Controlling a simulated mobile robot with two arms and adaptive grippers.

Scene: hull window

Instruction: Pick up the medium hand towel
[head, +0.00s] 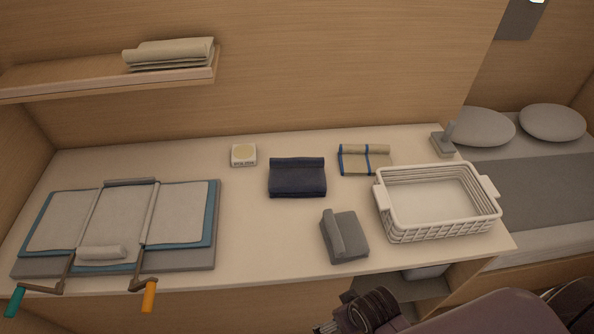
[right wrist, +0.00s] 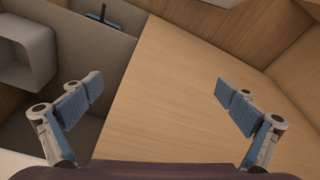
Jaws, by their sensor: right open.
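Three folded cloths lie on the pale counter (head: 205,165): a navy one (head: 297,178) in the middle, a beige one with blue stripes (head: 364,160) behind right, and a grey one (head: 346,237) near the front edge. I cannot tell from the pictures which is the medium hand towel. My right gripper (head: 335,322) is low at the bottom of the head view, in front of the counter and below the grey cloth. In the right wrist view the right gripper (right wrist: 158,98) is open and empty, facing wood panels. My left gripper is out of view.
A white basket (head: 436,232) stands right of the cloths. A folding board (head: 200,259) with a light cloth (head: 118,220) and teal and orange handles lies left. A small white box (head: 243,154) sits behind. A shelf (head: 60,83) holds folded cloth (head: 170,54). A bed is at right.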

